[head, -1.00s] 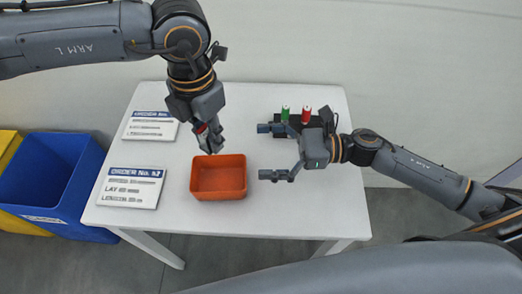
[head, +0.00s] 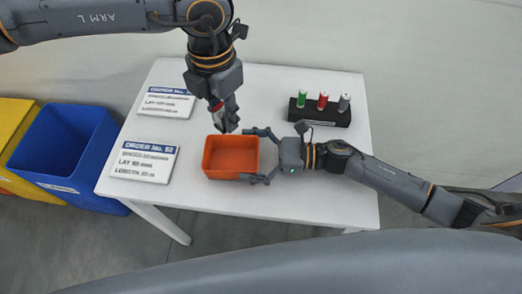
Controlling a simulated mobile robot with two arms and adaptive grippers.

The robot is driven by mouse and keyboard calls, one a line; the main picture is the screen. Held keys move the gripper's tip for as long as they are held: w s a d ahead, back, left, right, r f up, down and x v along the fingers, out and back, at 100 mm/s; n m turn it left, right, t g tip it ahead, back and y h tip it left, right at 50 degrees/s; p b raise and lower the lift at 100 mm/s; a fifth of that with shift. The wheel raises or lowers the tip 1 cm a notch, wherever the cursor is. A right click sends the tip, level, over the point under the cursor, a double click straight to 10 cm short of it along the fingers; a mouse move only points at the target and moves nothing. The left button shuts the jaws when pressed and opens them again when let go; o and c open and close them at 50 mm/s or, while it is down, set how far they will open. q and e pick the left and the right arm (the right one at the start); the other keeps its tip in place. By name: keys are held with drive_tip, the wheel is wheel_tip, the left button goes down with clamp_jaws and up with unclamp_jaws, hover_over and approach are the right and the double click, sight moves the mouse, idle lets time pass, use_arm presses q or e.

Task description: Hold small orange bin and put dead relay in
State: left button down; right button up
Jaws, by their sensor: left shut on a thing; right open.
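The small orange bin (head: 231,171) stands open side up on the white table and looks empty. My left gripper (head: 230,126) points down just behind the bin's far rim, apart from it as far as I can tell. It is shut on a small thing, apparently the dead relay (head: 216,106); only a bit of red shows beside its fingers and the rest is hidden. My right gripper (head: 250,156) is open at the bin's right side, one finger near the far right corner and the other near the front right corner. I cannot tell whether its fingers touch the bin.
A black holder (head: 318,115) with green, red and grey spools stands at the table's back right. Two order signs (head: 145,162) lie on the left. A blue bin (head: 62,150) and a yellow bin (head: 12,120) stand on the floor at left. The table's front right is clear.

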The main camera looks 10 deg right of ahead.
drive_tip(key=shift+w+a, duration=0.1)
drive_tip(key=shift+a, duration=0.3)
drive_tip(key=c, duration=0.8)
use_arm(q)
drive_tip(key=shift+f, duration=5.7)
use_arm(e)
drive_tip(key=shift+c, duration=0.2)
use_arm(q)
drive_tip(key=c, duration=1)
unclamp_jaws()
drive_tip(key=shift+r, duration=0.1)
